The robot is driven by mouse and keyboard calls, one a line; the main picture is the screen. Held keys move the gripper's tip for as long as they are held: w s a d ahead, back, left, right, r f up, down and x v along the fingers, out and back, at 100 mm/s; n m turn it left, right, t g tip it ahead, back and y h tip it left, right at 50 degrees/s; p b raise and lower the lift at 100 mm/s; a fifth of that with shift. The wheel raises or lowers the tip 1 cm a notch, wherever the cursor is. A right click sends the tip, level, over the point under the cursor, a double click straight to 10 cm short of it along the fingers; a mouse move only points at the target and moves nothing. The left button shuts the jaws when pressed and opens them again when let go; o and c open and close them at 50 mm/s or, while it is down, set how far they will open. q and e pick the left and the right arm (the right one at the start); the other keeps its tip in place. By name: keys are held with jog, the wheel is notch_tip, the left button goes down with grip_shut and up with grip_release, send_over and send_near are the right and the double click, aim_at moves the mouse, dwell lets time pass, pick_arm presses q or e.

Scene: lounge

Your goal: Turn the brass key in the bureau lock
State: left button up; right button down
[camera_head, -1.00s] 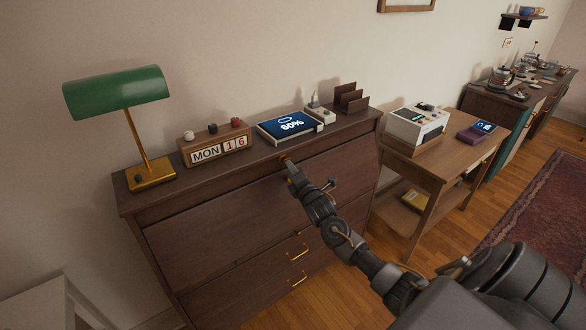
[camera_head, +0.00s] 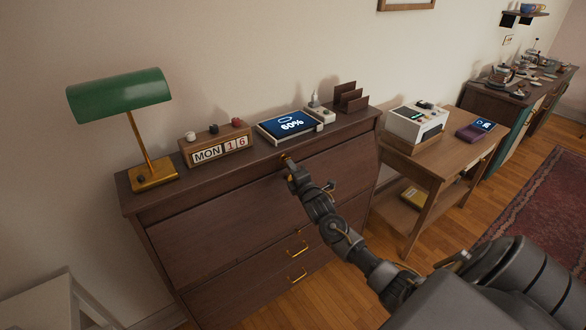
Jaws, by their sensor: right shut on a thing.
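The dark wooden bureau (camera_head: 215,225) stands against the wall, with its slanted front closed. My right gripper (camera_head: 288,164) is at the top edge of that front, just below the tablet. It is shut on the brass key (camera_head: 286,156), of which only a small brass-coloured bit shows at the fingertips. The gripper hides most of the key and the lock, so I cannot tell how far the key is turned. My left gripper is not in view.
On the bureau top are a green lamp (camera_head: 118,93), a block calendar (camera_head: 217,146), a tablet showing 60% (camera_head: 290,125) and a letter rack (camera_head: 350,98). A side table (camera_head: 440,160) with a white device (camera_head: 417,122) stands to the right. A pale piece of furniture (camera_head: 40,300) is at lower left.

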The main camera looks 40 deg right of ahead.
jog(key=shift+w+r+m+p, duration=0.1)
jog(key=shift+r+m+p, duration=0.3)
jog(key=shift+m+p, duration=0.65)
jog(key=shift+m, duration=0.25)
jog(key=c, duration=1.7)
grip_release()
jog(key=o, duration=0.4)
jog(key=shift+w+f+g, duration=0.2)
jog(key=shift+f+g, duration=0.1)
jog(key=shift+c, duration=0.2)
jog(key=o, duration=0.3)
jog(key=shift+s, duration=0.2)
jog(key=shift+o, duration=0.5)
jog(key=shift+f, duration=0.1)
